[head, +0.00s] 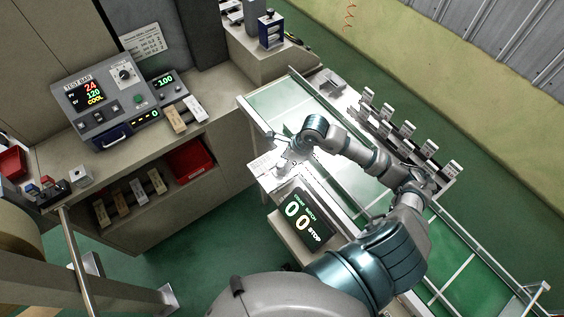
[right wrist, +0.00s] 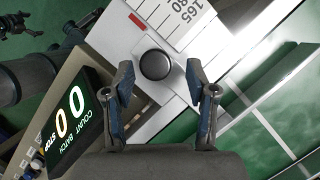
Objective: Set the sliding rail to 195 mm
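The sliding rail's round dark knob (right wrist: 154,64) stands on a pale metal block in the right wrist view. My right gripper (right wrist: 160,82) is open, with one blue-padded finger on each side of the knob and a gap at each side. In the head view my right gripper (head: 293,160) is over the near edge of the conveyor. A white scale (right wrist: 182,18) with black ticks shows 165 and a partly cut number ending in 80. A red mark (right wrist: 137,20) lies beside the scale; its exact reading cannot be told.
A counter display (head: 303,216) reads 00 and STOP beside the rail; it also shows in the right wrist view (right wrist: 68,122). The green conveyor (head: 290,104) has several metal holders (head: 405,130) along its far side. A control box (head: 103,95) stands on the left bench.

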